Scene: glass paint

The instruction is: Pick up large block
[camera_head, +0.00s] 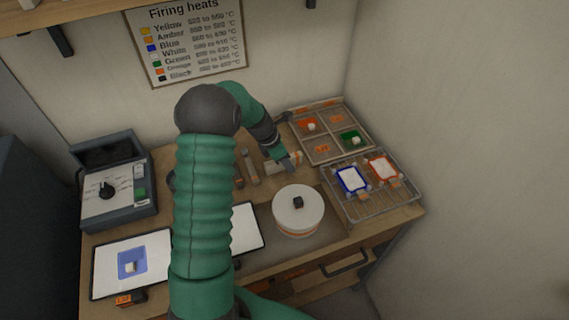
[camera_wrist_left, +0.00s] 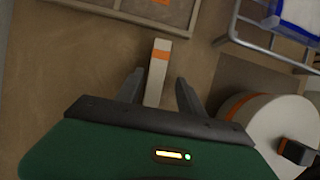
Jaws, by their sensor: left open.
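A long cream block with an orange band (camera_wrist_left: 157,72) lies on the table in the left wrist view. It is probably the large block; its end also shows in the head view (camera_head: 297,156). My left gripper (camera_wrist_left: 158,88) is open, with one finger on each side of the block's near end. Whether the fingers touch it is not clear. In the head view the left gripper (camera_head: 287,164) points down at the back of the table, and the arm hides part of the bench. My right gripper is not in view.
A round white drum (camera_head: 298,222) with a black knob stands in front of the gripper. A wire rack (camera_head: 345,212) with two framed tiles and a divided tray (camera_head: 334,133) are on the right. A control box (camera_head: 118,192) stands left.

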